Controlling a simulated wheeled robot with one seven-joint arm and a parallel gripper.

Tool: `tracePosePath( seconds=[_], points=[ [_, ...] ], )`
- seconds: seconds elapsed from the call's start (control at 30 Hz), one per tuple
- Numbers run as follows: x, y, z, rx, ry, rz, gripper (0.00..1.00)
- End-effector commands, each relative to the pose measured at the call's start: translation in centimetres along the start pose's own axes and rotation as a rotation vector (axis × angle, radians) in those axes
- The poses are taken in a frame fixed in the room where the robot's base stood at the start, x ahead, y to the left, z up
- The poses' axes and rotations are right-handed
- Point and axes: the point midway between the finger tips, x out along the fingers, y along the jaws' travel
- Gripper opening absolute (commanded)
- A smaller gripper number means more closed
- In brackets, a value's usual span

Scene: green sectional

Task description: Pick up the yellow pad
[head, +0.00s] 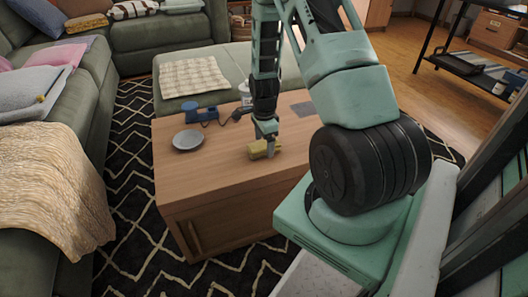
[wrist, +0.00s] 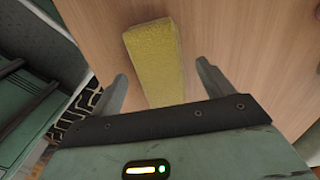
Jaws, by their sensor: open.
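The yellow pad (head: 258,150) lies on the wooden coffee table (head: 190,192). In the wrist view the yellow pad (wrist: 155,58) is a long block with a rough face, running from the upper middle down toward the gripper's palm. My gripper (head: 268,148) points down at the pad from above. In the wrist view my gripper (wrist: 160,82) is open, with one finger on each side of the pad and a visible gap to each. The near end of the pad is hidden behind the palm edge.
A grey plate (head: 187,140) and a blue object (head: 199,113) stand on the table to the left of the pad. A dark flat piece (head: 304,108) lies at the back right. A green sofa (head: 95,95) borders the left. The table front is clear.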

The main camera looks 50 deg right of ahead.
Motion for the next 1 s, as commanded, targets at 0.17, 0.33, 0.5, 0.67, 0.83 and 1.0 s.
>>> tracePosePath(
  seconds=[0.17, 0.33, 0.5, 0.67, 0.83, 1.0],
  points=[
    [1.6, 0.0, 0.0, -0.001, 0.000, 0.000, 0.80],
    [1.5, 0.0, 0.0, -0.001, 0.000, 0.000, 0.77],
    [1.5, 0.0, 0.0, -0.001, 0.000, 0.000, 0.32],
    [1.5, 0.0, 0.0, -0.001, 0.000, 0.000, 0.32],
    [1.1, 0.0, 0.0, -0.001, 0.000, -0.001, 0.32],
    [-1.6, -0.1, 0.1, -0.001, 0.000, -0.004, 0.32]
  ],
)
